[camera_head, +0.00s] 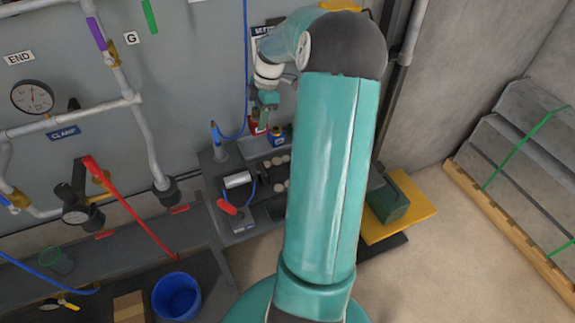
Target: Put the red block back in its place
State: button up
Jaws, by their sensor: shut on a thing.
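My gripper (263,121) is at the upper middle, in front of the grey wall and above the dark bench. It is shut on a small red block (254,127). The block is partly hidden by the fingers, and its exact tilt is too small to tell. My upper arm hides the right part of the bench, and I cannot make out an empty place for the block.
A blue-and-yellow item (277,137) stands just right below my gripper. Pipes and a gauge (32,97) line the left wall. A blue bucket (177,296) stands lower left.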

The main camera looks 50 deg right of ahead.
jog(key=w, duration=0.3)
jog(key=shift+w+d, duration=0.15)
jog(key=shift+w, duration=0.05)
jog(key=shift+f, duration=0.1)
dwell(0.5)
jog(key=shift+s+d+f+x, duration=0.1)
jog(key=shift+s+d+x, duration=0.2)
jog(key=shift+x, duration=1.4)
jog(key=shift+s+d+f+x, duration=0.1)
jog(key=shift+d+x, duration=0.3)
jog(key=shift+x, duration=1.25)
jog(key=shift+s+d+f+x, duration=0.1)
jog(key=shift+s+d+x, duration=0.2)
jog(key=shift+x, duration=1.4)
jog(key=shift+w, duration=0.1)
jog(key=o, duration=1.2)
jog(key=shift+c, duration=0.2)
